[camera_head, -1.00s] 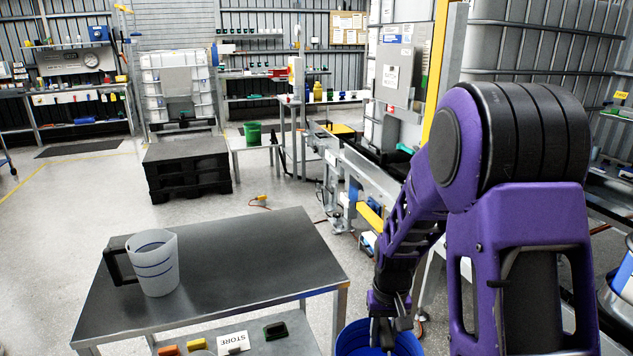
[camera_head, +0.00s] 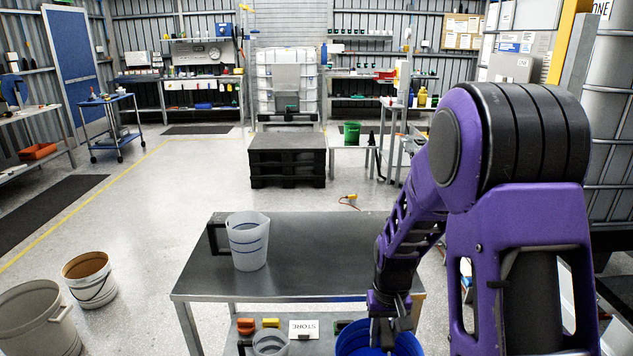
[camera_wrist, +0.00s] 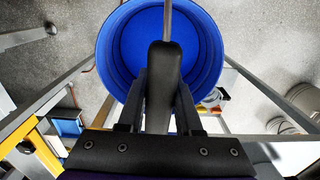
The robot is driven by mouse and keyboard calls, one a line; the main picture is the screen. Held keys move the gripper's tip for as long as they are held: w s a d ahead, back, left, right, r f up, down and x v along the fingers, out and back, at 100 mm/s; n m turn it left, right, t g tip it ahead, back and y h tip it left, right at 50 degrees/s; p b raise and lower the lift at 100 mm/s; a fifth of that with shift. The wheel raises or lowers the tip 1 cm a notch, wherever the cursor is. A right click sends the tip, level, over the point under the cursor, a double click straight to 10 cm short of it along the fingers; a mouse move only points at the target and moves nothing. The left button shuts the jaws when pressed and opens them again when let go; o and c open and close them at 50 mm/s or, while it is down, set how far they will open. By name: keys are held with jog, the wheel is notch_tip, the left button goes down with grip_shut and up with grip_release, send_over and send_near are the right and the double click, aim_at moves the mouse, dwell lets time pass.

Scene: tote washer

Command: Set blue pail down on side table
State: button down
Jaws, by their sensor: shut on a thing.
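My gripper (camera_head: 389,322) is shut on the dark grip of the blue pail (camera_head: 352,342) and holds it at the bottom of the head view. In the wrist view the pail (camera_wrist: 212,55) hangs below the fingers, its inside blue and apparently empty. Its base is out of frame in the head view. A near metal table (camera_head: 310,250) with a dark top stands in front of me, and the pail is by its near right corner. Nothing is labelled as the side table.
A translucent pitcher (camera_head: 249,242) with a black handle stands on the left half of the near tabletop; the right half is clear. A lower shelf holds small items and a STORE card (camera_head: 303,329). Two buckets (camera_head: 90,279) stand on the floor at left.

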jog(key=shift+w+a+r, duration=0.15)
jog(key=shift+a+r, duration=0.05)
jog(key=shift+r, duration=0.55)
jog(key=shift+a, duration=0.15)
